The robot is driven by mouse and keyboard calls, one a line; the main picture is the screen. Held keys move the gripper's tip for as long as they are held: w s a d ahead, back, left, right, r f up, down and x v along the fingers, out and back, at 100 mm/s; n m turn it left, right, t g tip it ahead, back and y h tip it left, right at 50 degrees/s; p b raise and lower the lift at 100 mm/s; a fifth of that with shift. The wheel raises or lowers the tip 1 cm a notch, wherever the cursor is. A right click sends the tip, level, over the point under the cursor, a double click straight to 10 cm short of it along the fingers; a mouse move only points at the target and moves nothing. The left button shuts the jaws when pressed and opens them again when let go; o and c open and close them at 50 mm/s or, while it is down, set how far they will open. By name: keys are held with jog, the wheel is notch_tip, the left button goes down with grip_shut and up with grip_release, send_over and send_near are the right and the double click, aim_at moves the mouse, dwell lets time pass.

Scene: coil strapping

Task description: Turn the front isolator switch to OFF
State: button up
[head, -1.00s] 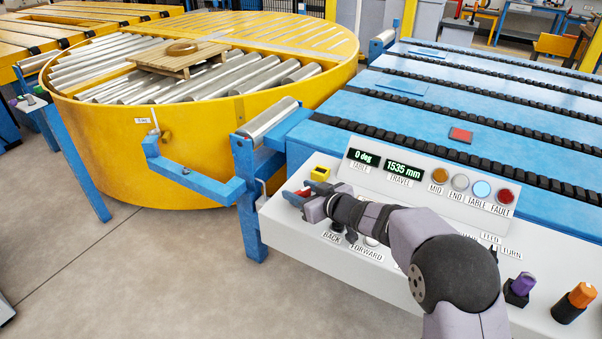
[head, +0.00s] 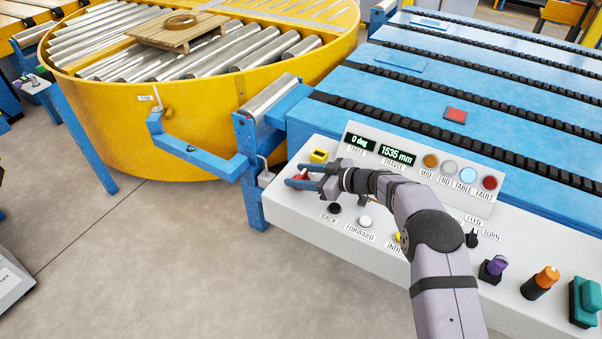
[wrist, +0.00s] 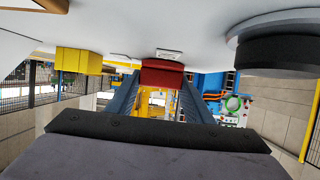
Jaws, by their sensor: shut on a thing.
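The red switch handle (head: 302,174) sits at the left end of the white control console, just in front of a yellow block (head: 318,156). My gripper (head: 300,179) reaches across the console from the right, with its blue-grey fingers shut on the red handle. In the wrist view the handle (wrist: 162,74) lies across the tips of both fingers, against the pale console face. No ON or OFF marking is legible, and the fingers partly cover the handle.
Black (head: 334,208) and white (head: 365,221) push buttons lie close below my wrist. Purple (head: 494,268), orange (head: 545,280) and teal (head: 584,302) controls stand at the right. The display panel (head: 420,168) rises behind my arm.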

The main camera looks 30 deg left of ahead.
jog(key=shift+r, duration=0.1)
dwell(0.5)
jog(key=o, duration=1.1)
jog(key=shift+c, duration=0.2)
jog(key=shift+b+v, duration=0.7)
jog(key=shift+v, duration=2.9)
jog(key=shift+w, duration=0.1)
